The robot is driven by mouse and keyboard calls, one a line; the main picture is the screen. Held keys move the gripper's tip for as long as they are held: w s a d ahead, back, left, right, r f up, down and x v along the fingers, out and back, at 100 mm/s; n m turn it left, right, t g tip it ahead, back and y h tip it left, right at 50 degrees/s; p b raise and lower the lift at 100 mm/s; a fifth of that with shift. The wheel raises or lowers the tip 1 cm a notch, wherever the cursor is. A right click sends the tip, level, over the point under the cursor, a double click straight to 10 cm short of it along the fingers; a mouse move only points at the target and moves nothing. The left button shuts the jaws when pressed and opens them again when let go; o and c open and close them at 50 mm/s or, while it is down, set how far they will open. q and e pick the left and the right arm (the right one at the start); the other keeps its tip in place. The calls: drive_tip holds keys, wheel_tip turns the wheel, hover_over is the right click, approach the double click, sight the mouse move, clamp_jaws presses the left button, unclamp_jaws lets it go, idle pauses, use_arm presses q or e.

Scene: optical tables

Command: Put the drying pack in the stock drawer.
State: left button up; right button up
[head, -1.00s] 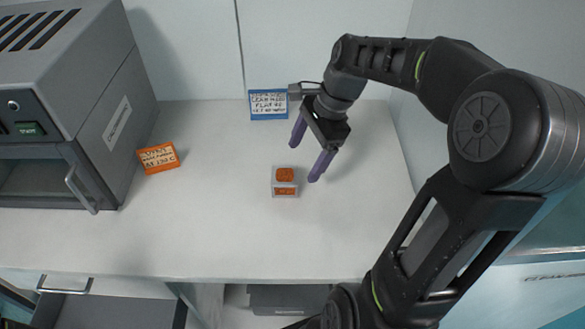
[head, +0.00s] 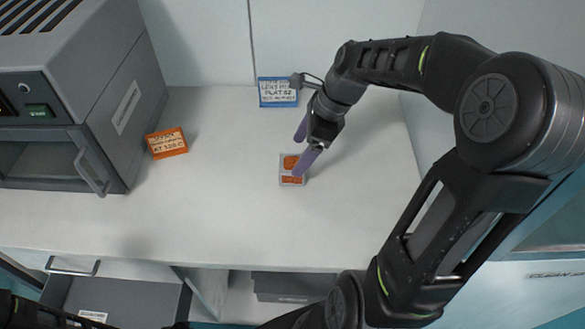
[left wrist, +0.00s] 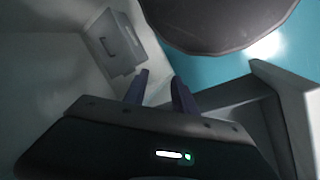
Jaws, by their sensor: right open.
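The drying pack, seemingly the small pale packet with orange patches (head: 291,180), lies flat on the white bench top (head: 225,215). My right gripper (head: 302,150) is open above it in the head view. Its nearer purple finger overlaps the pack's upper right part; I cannot tell whether it touches. A grey drawer (head: 140,300), perhaps the stock drawer, stands open below the bench at lower left; its label is unreadable. My left gripper (left wrist: 160,88) shows in the left wrist view with its two dark purple fingers apart and nothing between them.
A grey oven (head: 75,110) with a handled door stands at the left. An orange card (head: 166,143) lies beside it, and a blue-edged card (head: 278,92) stands at the back wall. A grey box (head: 290,286) sits under the bench.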

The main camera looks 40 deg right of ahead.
sight(293, 163)
drive_tip(key=x, duration=0.5)
drive_tip(key=shift+s+a+f+p, duration=0.1)
drive_tip(key=shift+s+a+p, duration=0.1)
drive_tip(key=shift+p, duration=0.15)
drive_tip(key=shift+c, duration=0.3)
drive_tip(key=c, duration=1.7)
wheel_tip(293, 163, up, 10)
drive_tip(key=shift+r, duration=0.1)
